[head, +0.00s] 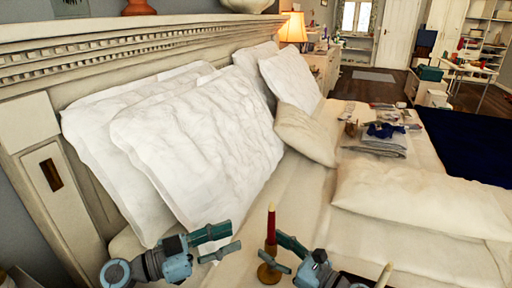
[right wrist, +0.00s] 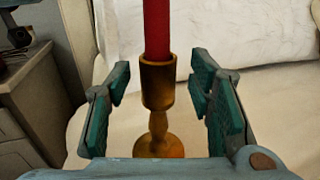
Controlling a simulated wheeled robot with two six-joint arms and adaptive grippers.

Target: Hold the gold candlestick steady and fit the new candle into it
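The gold candlestick (head: 269,273) stands upright at the bottom centre of the head view, with a red candle (head: 271,222) upright in its cup. The right wrist view shows the candlestick (right wrist: 158,88) between my right gripper's teal fingers (right wrist: 162,103), with a gap on each side. My right gripper (head: 272,246) is open around it. My left gripper (head: 235,236) is open and empty, left of the red candle and pointing toward it. A cream candle-like stick (head: 384,275) shows at the bottom edge, right of my right gripper; its lower end is out of view.
White pillows (head: 205,140) lean on the carved headboard (head: 130,52) behind the grippers. A long cream pillow (head: 420,200) lies at right. Folded cloths (head: 375,143) and small items lie farther back. A bedside cabinet (right wrist: 30,110) shows at left in the right wrist view.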

